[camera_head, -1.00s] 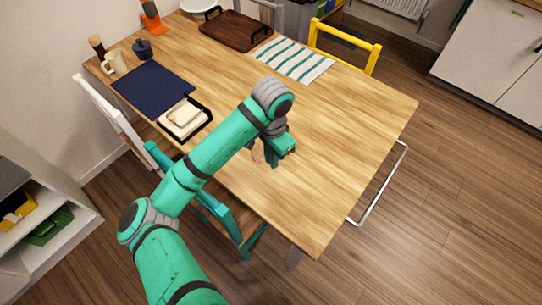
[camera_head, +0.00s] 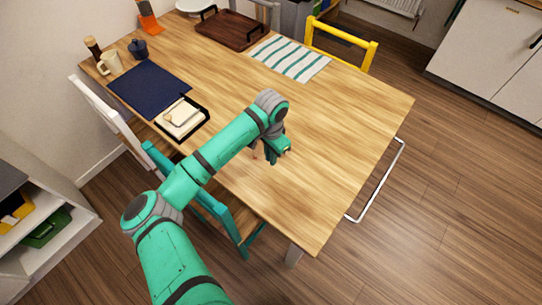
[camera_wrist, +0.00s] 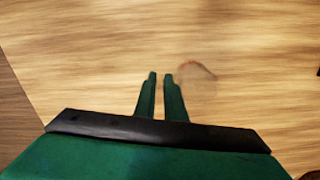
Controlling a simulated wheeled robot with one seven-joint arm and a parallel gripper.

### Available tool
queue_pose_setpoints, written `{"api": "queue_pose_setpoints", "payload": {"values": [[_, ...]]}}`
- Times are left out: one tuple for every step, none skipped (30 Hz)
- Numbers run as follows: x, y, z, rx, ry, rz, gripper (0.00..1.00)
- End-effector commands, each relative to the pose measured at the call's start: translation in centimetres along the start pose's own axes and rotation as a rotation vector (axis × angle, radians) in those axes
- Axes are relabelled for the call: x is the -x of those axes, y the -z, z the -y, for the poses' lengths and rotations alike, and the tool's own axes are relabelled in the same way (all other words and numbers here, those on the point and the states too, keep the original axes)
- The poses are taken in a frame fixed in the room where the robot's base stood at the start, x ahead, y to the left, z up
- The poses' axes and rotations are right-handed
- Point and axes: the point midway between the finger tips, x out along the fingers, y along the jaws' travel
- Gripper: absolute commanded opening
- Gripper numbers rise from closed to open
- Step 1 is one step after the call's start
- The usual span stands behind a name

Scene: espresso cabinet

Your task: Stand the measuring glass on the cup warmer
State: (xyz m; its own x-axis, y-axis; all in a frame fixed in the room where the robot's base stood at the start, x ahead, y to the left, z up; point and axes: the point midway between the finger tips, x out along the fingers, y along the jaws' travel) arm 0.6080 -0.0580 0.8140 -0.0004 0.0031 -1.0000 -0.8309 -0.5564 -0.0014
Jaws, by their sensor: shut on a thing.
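My gripper (camera_head: 270,158) hangs low over the near middle part of the wooden table, partly hidden by my own wrist in the head view. In the wrist view its two green fingers (camera_wrist: 160,78) are nearly together, with a thin gap between them. A faint, see-through round shape with a reddish rim, apparently the measuring glass (camera_wrist: 198,72), lies against the right finger. In the head view only a small reddish bit (camera_head: 254,153) shows beside the gripper. Whether the glass touches the table cannot be told. I cannot make out a cup warmer in either view.
The wooden table (camera_head: 330,130) is bare around and right of my gripper. To the left are a black tray (camera_head: 203,131) with cream items, a navy mat (camera_head: 150,88), a mug (camera_head: 110,64) and a blue pot (camera_head: 139,48). A teal chair (camera_head: 222,214) stands at the near edge.

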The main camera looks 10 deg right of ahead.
Motion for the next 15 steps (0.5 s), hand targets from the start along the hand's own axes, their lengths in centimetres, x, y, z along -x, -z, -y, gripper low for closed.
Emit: {"api": "queue_pose_setpoints", "payload": {"values": [[0.04, 0.02, -0.01, 0.000, 0.000, 0.000, 0.00], [0.04, 0.02, -0.01, 0.000, 0.000, 0.000, 0.00], [0.03, 0.02, -0.02, 0.000, 0.000, 0.000, 0.00], [-0.02, 0.03, -0.03, 0.000, 0.000, 0.000, 0.00], [-0.09, 0.04, -0.06, -0.001, -0.001, 0.000, 0.00], [-0.20, 0.05, -0.08, -0.001, -0.001, 0.000, 0.00], [-0.28, 0.05, -0.09, -0.001, -0.001, 0.000, 0.00], [-0.31, 0.05, -0.08, -0.001, -0.001, 0.000, 0.12], [-0.27, 0.04, -0.06, -0.002, -0.001, 0.000, 0.22], [-0.27, 0.04, -0.06, -0.002, -0.001, 0.000, 0.29], [-0.27, 0.04, -0.06, -0.002, 0.000, 0.000, 0.29], [-0.27, 0.03, -0.05, -0.001, 0.000, 0.000, 0.29], [-0.26, 0.02, -0.04, -0.001, 0.000, 0.000, 0.29], [-0.26, 0.01, -0.03, 0.000, 0.000, 0.000, 0.29], [-0.26, 0.00, -0.02, 0.000, 0.000, 0.000, 0.29]]}}
